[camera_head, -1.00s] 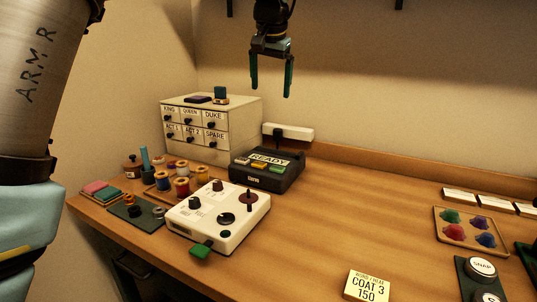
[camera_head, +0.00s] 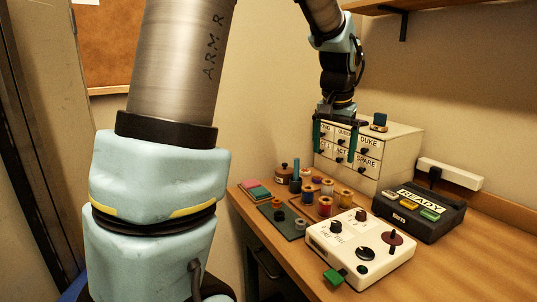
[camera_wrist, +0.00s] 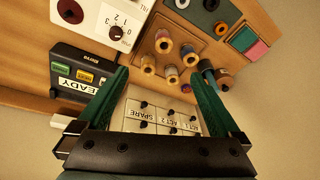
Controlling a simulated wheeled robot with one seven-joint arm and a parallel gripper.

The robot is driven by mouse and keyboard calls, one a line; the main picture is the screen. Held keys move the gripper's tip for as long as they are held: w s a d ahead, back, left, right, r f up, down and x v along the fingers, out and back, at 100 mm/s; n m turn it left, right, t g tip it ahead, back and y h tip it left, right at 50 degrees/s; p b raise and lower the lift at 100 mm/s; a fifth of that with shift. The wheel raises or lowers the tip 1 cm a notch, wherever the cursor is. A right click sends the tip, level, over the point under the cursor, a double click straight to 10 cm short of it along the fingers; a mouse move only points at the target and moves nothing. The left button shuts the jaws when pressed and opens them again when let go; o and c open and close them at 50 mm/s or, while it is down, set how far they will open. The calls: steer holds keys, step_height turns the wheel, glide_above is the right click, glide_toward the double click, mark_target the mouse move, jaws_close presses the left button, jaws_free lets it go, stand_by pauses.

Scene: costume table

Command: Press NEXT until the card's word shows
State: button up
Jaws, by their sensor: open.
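The dark display box (camera_head: 407,224) stands on the table at the right, its screen (camera_head: 420,199) showing READY. A pale, a yellow (camera_head: 409,204) and a green button (camera_head: 430,214) line its front. In the wrist view the yellow button (camera_wrist: 85,77) carries small lettering that may be NEXT. My gripper (camera_head: 335,155) is open and empty, in the air before the drawer cabinet, left of the box. In the wrist view its green fingers (camera_wrist: 158,76) are apart with nothing between them. The card is not in view now.
The labelled drawer cabinet (camera_head: 392,148) stands behind my gripper. A white control panel (camera_head: 345,250) with knobs and a green tab is in front of the box. Thread spools (camera_head: 325,206) and a dark green mat (camera_head: 283,222) lie left. A white bar (camera_head: 450,174) is behind the box.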

steer(key=s+a+f+n, duration=0.2)
steer(key=s+a+f, duration=0.2)
steer(key=a, duration=0.3)
steer(key=s+a+f+n, duration=0.2)
steer(key=s+a+f, duration=0.2)
steer(key=a, duration=0.4)
steer(key=s+a+f+n+g, duration=0.1)
steer(key=s+a+f, duration=0.3)
steer(key=a, duration=0.4)
steer(key=shift+s+a+f+n+y, duration=0.25)
steer(key=shift+s+n+y, duration=0.15)
steer(key=shift+n, duration=0.1)
jaws_close()
